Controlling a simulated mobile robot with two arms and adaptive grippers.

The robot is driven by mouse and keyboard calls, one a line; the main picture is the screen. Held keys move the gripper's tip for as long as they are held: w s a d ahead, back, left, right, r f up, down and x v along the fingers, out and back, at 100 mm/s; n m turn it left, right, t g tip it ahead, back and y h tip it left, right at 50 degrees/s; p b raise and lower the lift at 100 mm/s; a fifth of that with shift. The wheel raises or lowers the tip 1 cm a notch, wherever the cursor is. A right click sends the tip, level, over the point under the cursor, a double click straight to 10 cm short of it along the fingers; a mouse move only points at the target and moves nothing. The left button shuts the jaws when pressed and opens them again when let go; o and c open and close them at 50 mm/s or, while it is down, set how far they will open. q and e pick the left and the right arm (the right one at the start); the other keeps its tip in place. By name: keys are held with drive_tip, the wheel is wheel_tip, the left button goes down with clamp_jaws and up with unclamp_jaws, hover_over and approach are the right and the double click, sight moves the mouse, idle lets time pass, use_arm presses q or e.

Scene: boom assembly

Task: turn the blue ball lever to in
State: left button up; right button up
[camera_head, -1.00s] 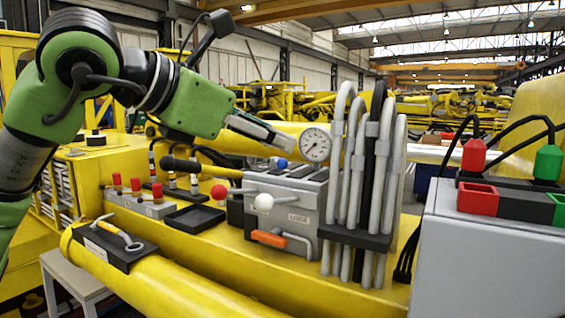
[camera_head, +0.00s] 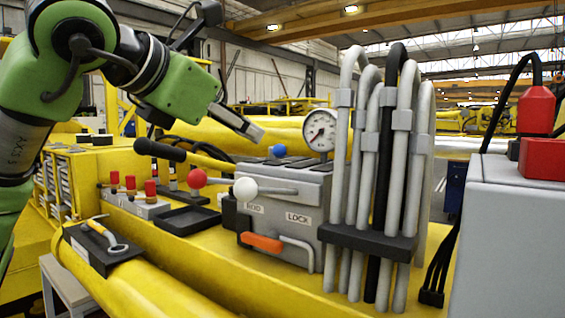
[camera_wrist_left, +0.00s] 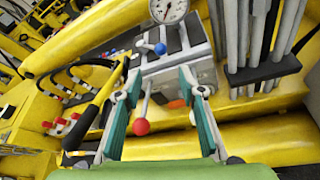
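The blue ball lever (camera_head: 279,151) stands on top of the grey valve block (camera_head: 310,185), left of and below the round gauge (camera_head: 320,130). Its blue ball also shows in the left wrist view (camera_wrist_left: 160,48), beyond the fingertips and roughly between them. My left gripper (camera_head: 254,130) is above and left of the blue ball, apart from it. In the left wrist view its two fingers (camera_wrist_left: 159,80) are spread apart with nothing held between them. My right gripper is in neither view.
A red ball lever (camera_head: 197,178), a white ball lever (camera_head: 245,188) and a long black-handled lever (camera_head: 160,150) stick out left of the block. An orange handle (camera_head: 262,242) is on its front. Tall grey hoses (camera_head: 405,150) rise close on the right.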

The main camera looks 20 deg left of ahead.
sight(276, 149)
use_arm(q)
drive_tip(key=p+x, duration=0.5)
drive_tip(key=x, duration=0.7)
drive_tip(key=shift+w+d+f, duration=0.1)
drive_tip(key=shift+w+d, duration=0.1)
drive_tip(key=shift+w, duration=0.15)
drive_tip(key=shift+w+f, duration=0.25)
drive_tip(key=shift+w, duration=0.2)
drive_tip(key=shift+w, duration=0.1)
drive_tip(key=shift+c, duration=1)
clamp_jaws()
